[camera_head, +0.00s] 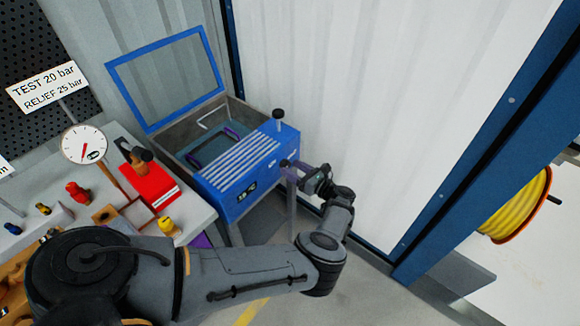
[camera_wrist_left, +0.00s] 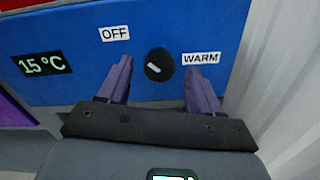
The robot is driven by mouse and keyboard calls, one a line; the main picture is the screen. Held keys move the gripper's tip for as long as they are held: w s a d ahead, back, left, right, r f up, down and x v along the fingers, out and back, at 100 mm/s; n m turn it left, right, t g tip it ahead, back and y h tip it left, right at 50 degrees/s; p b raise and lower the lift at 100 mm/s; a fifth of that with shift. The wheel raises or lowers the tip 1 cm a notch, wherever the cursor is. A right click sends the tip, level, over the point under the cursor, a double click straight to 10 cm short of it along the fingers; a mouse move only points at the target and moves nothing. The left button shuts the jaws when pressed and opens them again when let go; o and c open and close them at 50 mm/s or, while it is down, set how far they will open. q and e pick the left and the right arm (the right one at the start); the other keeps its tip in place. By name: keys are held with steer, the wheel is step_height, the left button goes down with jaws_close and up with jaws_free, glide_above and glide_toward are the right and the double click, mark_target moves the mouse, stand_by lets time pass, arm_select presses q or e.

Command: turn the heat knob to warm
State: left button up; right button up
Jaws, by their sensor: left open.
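The heat knob (camera_wrist_left: 159,64) is a round black knob with a white pointer mark on the blue front panel of the bath (camera_head: 240,184). In the left wrist view, the OFF label (camera_wrist_left: 115,33) is up and left of the knob, and the WARM label (camera_wrist_left: 201,58) is to its right. The pointer slants between upper left and lower right. My left gripper (camera_wrist_left: 158,82) is open, its two purple fingers on either side of the knob and apart from it. In the head view my left gripper (camera_head: 290,170) is at the bath's right front and hides the knob.
A display reading 15 °C (camera_wrist_left: 42,64) is on the panel's left. The bath's blue-framed lid (camera_head: 168,78) stands open. A bench with a pressure gauge (camera_head: 84,146) and a red block (camera_head: 148,186) is to the left. A corrugated wall (camera_head: 340,90) stands close on the right.

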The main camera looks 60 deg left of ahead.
arm_select(q)
steer(key=shift+x, duration=1)
steer(key=shift+c, duration=0.5)
steer(key=c, duration=1)
